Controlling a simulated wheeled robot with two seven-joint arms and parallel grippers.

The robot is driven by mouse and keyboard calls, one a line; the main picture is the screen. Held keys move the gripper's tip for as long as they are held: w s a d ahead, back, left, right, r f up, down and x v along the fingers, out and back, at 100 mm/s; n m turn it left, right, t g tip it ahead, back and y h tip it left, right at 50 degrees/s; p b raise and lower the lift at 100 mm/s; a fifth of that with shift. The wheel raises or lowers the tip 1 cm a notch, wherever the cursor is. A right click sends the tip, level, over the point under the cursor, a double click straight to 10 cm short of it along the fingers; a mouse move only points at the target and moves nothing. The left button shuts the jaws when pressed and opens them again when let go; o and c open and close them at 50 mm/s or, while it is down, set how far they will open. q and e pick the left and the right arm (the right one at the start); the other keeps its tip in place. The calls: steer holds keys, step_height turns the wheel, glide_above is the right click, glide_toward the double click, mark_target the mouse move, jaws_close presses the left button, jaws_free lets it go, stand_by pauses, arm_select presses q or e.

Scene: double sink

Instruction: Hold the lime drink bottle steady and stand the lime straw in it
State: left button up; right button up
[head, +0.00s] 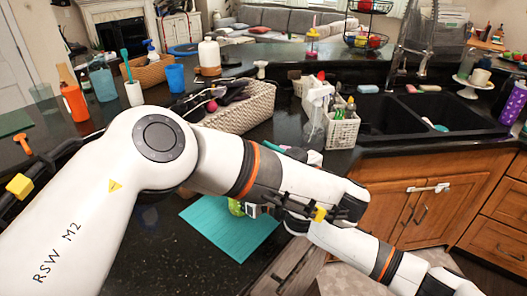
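A lime-green object (236,207), which looks like the lime drink bottle, stands on the teal mat (225,236). My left forearm hides most of it. My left arm reaches across from the left, and my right arm comes in from the lower right. Dark gripper parts (256,210) are just right of the lime object; I cannot tell whether they touch it. The arms overlap there, so I cannot tell which fingers belong to which arm or how far they are open. I cannot make out the lime straw.
A wicker basket (246,108) with dark items stands behind my arms. A white caddy (343,130) holds bottles beside the dark double sink (420,114). Cups, including a blue one (175,78), and an orange bottle (75,103) stand at the left. The mat's front part is bare.

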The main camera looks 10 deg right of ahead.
stand_by(0.4)
steer(key=o, duration=1.1)
